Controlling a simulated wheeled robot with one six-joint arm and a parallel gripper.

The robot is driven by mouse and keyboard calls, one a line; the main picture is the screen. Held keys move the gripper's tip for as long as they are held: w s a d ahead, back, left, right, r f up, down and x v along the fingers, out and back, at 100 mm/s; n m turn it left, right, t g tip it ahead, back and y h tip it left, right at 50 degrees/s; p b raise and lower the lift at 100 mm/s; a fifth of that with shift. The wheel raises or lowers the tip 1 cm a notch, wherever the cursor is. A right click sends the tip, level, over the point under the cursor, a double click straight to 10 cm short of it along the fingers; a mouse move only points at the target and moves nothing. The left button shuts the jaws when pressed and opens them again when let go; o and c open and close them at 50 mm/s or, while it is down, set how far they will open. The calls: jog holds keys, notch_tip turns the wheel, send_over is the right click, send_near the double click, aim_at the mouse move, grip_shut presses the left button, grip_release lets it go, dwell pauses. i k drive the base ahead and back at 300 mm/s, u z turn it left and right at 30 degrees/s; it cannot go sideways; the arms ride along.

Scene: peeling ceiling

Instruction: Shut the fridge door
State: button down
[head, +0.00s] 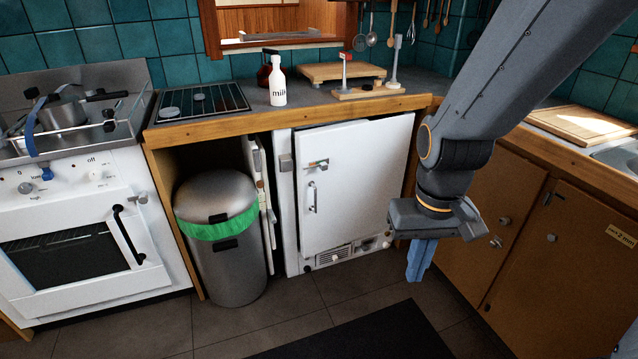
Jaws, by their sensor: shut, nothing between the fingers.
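The small white fridge (283,225) stands under the wooden counter, in the middle of the head view. Its door (365,180) has a vertical handle (312,197) and a metal latch (317,165) near its left edge. The door covers the front and sits close to the frame. A dark line shows along its left edge; I cannot tell whether it is fully closed or slightly ajar. My gripper (417,278) points down, right of the fridge and nearer to me, with its blue fingers shut and empty. It looks apart from the door.
A metal bin (222,262) with a green liner stands left of the fridge, beside a narrow white panel (263,200) seen edge-on. A white stove (75,230) is at far left. Wooden cupboards (570,260) are at right. Dark floor (300,315) lies clear in front of the fridge.

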aim_at(366, 158)
jog(key=z, duration=0.75)
jog(key=i, duration=0.7)
jog(key=u, duration=0.85)
